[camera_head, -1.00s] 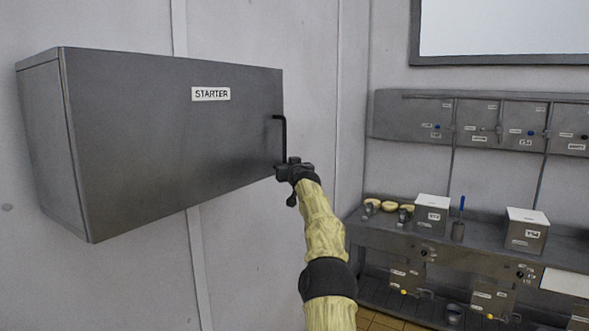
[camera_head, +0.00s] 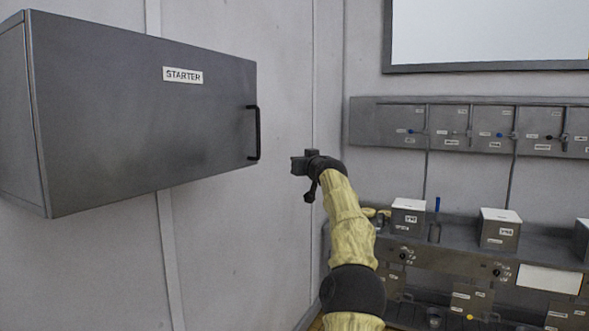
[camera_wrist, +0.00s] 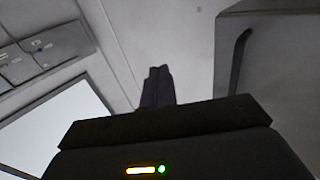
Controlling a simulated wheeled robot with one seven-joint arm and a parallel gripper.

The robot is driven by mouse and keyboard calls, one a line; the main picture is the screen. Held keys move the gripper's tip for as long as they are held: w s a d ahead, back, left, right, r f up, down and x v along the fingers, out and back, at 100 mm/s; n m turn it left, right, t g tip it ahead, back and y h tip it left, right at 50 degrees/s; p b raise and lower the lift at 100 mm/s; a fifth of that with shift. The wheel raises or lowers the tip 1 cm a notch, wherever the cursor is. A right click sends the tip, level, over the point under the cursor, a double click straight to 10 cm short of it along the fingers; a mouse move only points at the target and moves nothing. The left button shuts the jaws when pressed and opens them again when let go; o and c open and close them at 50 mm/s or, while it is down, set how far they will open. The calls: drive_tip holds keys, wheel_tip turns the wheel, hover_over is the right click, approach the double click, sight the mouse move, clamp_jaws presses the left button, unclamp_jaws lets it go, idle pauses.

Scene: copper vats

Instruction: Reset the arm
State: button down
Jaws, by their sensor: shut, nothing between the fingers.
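My gripper (camera_head: 300,165) is shut and empty at the end of my raised arm, apart from the wall cabinet and to the right of its handle. Its closed fingers also show in the wrist view (camera_wrist: 157,88). The grey cabinet (camera_head: 120,115) carries a STARTER label (camera_head: 183,75) and its front looks closed. The black bar handle (camera_head: 254,133) is at the cabinet's right edge, with a clear gap to my gripper. The handle also shows at the upper right of the wrist view (camera_wrist: 238,60).
A steel counter (camera_head: 460,262) runs along the wall at right, with white-topped boxes (camera_head: 499,230) and a small container (camera_head: 435,232) on it. A panel with several valves (camera_head: 480,127) hangs above, below a large white board (camera_head: 490,35). The air around my gripper is free.

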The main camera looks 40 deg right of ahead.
drive_tip(key=shift+a+r, duration=0.1)
drive_tip(key=shift+w, duration=0.15)
drive_tip(key=shift+a, duration=0.1)
